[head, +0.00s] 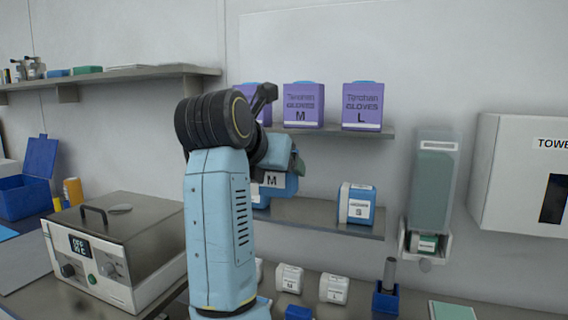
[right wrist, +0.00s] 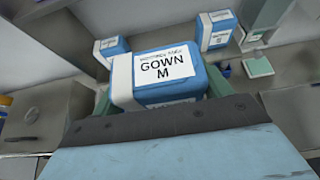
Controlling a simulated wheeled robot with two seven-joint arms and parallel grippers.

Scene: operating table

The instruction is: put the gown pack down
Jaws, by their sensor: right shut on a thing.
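The gown pack (right wrist: 166,82) is blue and white, with a label reading GOWN M. In the right wrist view it sits between the fingers of my right gripper (right wrist: 160,95), which is shut on it. In the head view the pack (head: 286,184) is partly hidden behind my right arm, in front of the lower wall shelf (head: 315,216). My right gripper (head: 296,163) is mostly hidden there by its own wrist. I cannot tell whether the pack touches the shelf. My left gripper is not in view.
A blue pack marked S (head: 357,204) stands on the lower shelf's right; another (head: 260,202) is partly hidden at left. Purple glove boxes (head: 303,105) line the upper shelf (head: 345,130). Small white containers (head: 334,289) and a steel-lidded device (head: 118,245) stand below.

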